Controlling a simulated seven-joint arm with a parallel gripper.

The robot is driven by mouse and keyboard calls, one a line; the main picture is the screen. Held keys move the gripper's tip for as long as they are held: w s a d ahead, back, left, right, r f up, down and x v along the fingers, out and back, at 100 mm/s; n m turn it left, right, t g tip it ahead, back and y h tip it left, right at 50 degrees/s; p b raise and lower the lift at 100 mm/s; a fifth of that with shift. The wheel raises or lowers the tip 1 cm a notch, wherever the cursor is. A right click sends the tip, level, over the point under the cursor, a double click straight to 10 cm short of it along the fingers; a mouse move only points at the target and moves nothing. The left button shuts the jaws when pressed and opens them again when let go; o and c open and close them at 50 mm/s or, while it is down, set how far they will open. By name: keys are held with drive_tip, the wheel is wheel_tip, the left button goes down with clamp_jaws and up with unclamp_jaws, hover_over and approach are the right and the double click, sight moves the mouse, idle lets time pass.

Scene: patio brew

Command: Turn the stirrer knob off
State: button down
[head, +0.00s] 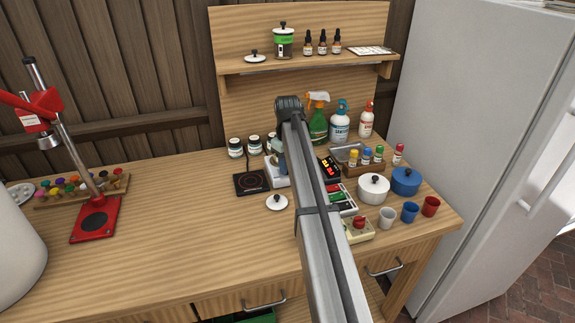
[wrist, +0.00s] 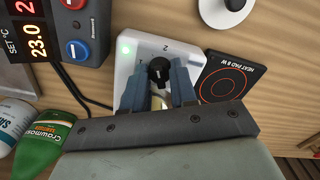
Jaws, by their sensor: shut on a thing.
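The stirrer (wrist: 140,50) is a white box with a lit green light, a black knob (wrist: 158,68) and small markings around the knob. In the wrist view my gripper (wrist: 158,84) has one blue finger on each side of the knob and is shut on it. The lower part of the knob is hidden between the fingers. In the head view only part of the white stirrer (head: 272,171) shows; my arm hides its knob and most of my gripper.
The black heat pad (wrist: 229,82) lies right beside the stirrer. On the other side stands a temperature controller (wrist: 92,20) reading 23.0, with a cable near the stirrer. A white lid (head: 277,202) lies in front. Bottles (head: 318,125) stand behind. The left-centre bench is clear.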

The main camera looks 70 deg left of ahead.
drive_tip(key=shift+n, duration=1.2)
drive_tip(key=c, duration=0.9)
unclamp_jaws()
wheel_tip(320, 180, up, 14)
drive_tip(key=shift+f, duration=0.1)
